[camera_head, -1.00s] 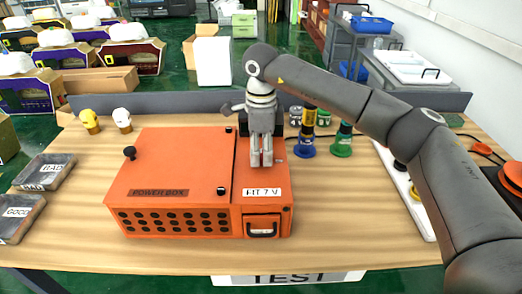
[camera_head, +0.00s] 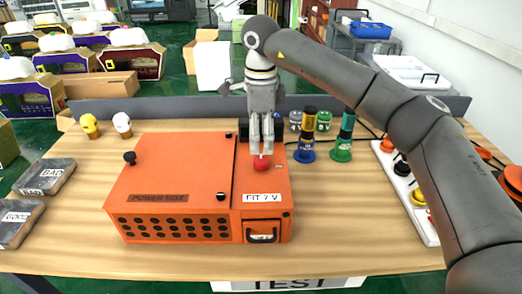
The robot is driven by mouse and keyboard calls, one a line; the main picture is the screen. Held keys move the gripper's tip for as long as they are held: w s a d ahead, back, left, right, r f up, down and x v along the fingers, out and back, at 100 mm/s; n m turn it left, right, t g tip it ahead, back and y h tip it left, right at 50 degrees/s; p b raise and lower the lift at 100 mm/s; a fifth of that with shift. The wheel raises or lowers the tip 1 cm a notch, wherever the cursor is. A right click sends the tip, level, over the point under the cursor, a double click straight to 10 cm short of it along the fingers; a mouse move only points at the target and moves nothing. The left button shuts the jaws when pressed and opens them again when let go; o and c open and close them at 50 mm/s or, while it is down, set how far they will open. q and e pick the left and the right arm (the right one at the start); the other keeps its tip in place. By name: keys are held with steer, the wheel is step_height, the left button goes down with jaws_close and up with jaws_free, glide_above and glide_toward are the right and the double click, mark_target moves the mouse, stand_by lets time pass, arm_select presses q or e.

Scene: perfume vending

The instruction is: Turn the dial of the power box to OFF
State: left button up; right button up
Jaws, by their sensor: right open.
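The orange power box (camera_head: 170,175) stands on the wooden table, with a "POWER BOX" label on its lid and a "FIT 7 V" label on its right part. A red dial (camera_head: 261,164) sits on top of that right part. My right gripper (camera_head: 261,152) points straight down just above and behind the dial, its fingertips close to it. I cannot tell whether they touch it. The gripper is open with nothing seen held, though its fingers look near each other. The dial's setting is too small to read. My left gripper is not in view.
Blue (camera_head: 305,150) and green (camera_head: 342,150) stands holding dark cylinders are right of the box. A white button strip (camera_head: 424,225) lies further right under my arm. "BAD" (camera_head: 45,176) and "GOOD" (camera_head: 18,220) trays are at the left. The table front is clear.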

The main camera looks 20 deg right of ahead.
mark_target(261, 159)
step_height(261, 159, up, 6)
steer(key=shift+f, duration=0.1)
stand_by(0.4)
